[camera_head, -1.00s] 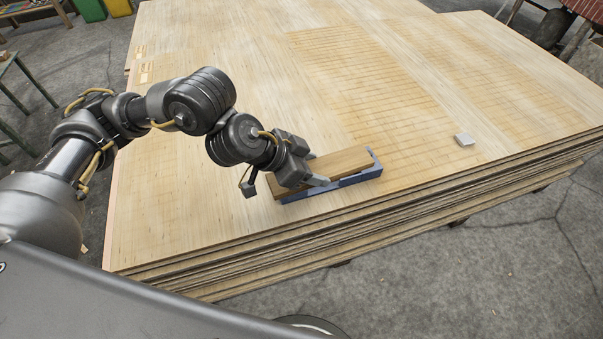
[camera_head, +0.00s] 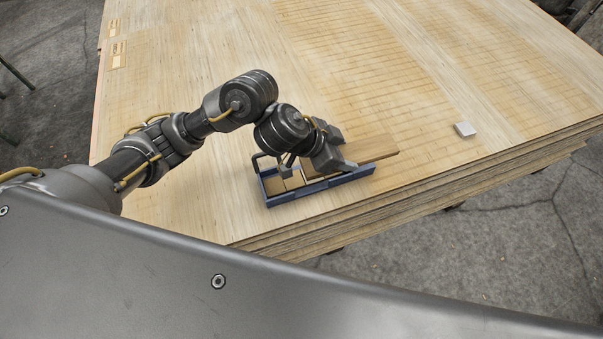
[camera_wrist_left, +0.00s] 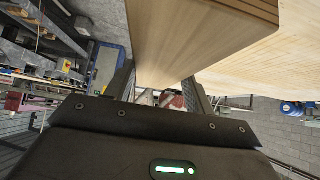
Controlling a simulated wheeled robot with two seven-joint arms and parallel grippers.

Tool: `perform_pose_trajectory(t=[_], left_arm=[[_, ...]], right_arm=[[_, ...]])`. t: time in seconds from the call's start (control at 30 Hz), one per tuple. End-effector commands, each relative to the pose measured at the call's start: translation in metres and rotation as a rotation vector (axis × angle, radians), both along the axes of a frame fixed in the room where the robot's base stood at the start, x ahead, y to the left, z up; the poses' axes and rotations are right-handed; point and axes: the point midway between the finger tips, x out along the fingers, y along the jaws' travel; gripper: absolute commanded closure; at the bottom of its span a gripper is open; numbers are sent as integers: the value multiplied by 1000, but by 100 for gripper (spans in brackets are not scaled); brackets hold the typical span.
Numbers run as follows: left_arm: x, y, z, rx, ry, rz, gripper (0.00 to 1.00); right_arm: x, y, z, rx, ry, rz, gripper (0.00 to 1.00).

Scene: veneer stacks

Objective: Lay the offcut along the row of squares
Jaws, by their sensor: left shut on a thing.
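The offcut (camera_head: 372,151) is a flat, light-brown wooden board. My left gripper (camera_head: 318,171) is shut on it near its left end. The board slants across the right part of a blue tray (camera_head: 330,186) and sticks out past the tray's right end. It looks raised above the tray, but I cannot tell the gap. Tan squares (camera_head: 275,186) show in the tray's left part; others are hidden by the gripper and board. In the left wrist view the offcut (camera_wrist_left: 190,40) fills the space ahead of the fingers. My right gripper is not in view.
The tray stands near the front edge of a large veneer stack (camera_head: 410,75). The sheet behind the tray is clear. Beyond the edge is the concrete floor (camera_head: 500,235).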

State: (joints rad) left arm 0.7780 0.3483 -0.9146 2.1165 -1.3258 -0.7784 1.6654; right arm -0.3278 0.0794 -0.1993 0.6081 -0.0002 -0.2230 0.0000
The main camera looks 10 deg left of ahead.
Motion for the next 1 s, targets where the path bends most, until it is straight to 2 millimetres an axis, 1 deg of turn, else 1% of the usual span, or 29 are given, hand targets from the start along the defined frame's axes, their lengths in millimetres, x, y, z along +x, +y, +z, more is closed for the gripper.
perform_pose_trajectory(t=[0.03, 0.1, 0.2, 0.3, 0.43, 0.67, 0.77, 0.87, 1.0], left_arm=[[-5, -5, -12, -5, 17, 9, 75], [-8, -9, -28, -6, 15, 16, 75], [-13, -11, -47, -4, 13, 22, 75], [-17, -11, -61, -3, 9, 27, 75], [-20, -10, -71, -1, 2, 27, 75], [-20, -7, -77, 1, -2, 25, 75], [-15, 7, -84, 3, -1, 27, 75], [-6, 29, -96, 4, -1, 28, 75], [6, 64, -112, 3, 1, 29, 75]], right_arm=[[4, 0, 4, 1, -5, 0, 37], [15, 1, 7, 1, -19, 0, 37], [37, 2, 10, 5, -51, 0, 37], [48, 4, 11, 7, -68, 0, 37], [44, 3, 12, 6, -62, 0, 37], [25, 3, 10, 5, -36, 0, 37], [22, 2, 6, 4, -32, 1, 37], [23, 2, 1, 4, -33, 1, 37], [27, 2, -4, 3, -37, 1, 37]])
